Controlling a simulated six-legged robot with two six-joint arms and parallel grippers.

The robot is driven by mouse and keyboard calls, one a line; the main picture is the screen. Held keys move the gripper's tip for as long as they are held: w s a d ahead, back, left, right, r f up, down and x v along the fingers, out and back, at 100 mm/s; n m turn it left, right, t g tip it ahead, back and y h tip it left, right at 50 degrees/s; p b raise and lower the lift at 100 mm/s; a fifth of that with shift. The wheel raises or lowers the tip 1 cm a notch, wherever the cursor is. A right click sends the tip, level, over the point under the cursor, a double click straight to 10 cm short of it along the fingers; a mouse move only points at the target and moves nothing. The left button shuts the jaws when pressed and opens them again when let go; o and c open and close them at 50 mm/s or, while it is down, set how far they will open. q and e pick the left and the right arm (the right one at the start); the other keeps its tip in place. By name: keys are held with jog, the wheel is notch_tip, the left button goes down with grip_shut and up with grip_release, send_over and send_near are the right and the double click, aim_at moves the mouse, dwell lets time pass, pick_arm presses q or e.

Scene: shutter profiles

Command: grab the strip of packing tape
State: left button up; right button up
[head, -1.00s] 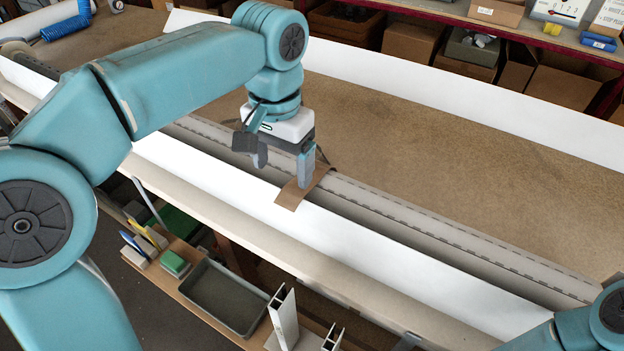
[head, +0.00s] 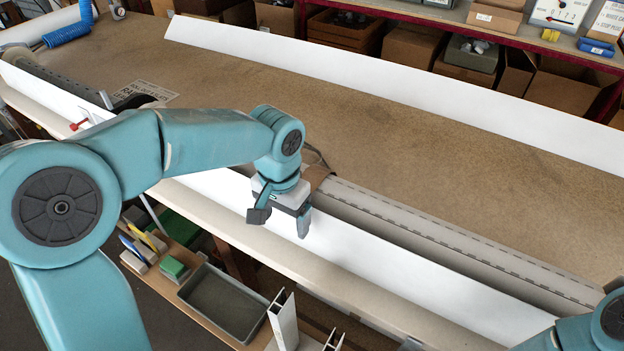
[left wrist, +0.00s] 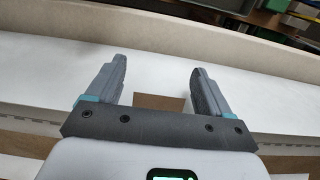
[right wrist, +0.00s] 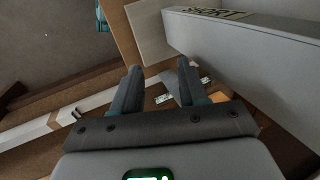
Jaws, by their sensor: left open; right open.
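The brown strip of packing tape (head: 317,177) lies across the grey slatted profile. In the head view its near end is hidden behind my left gripper (head: 282,222). That gripper is in front of the strip, over the white profile, with its fingers pointing down. In the left wrist view my left gripper (left wrist: 152,88) is open and empty, and a brown patch, likely the tape (left wrist: 160,102), shows between the finger bases. My right gripper (right wrist: 158,85) is open and empty in the right wrist view. Its fingers are outside the head view.
A long white profile (head: 400,85) lies at the back of the bench (head: 440,155). Another white profile (head: 400,265) runs along the front. Below the front edge are a grey tray (head: 225,300) and upright profile offcuts (head: 283,322). In the right wrist view a grey box (right wrist: 250,50) stands close.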

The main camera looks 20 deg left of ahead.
pick_arm(q)
jog(key=shift+w, duration=0.1)
jog(key=c, duration=1)
jog(key=shift+c, duration=0.2)
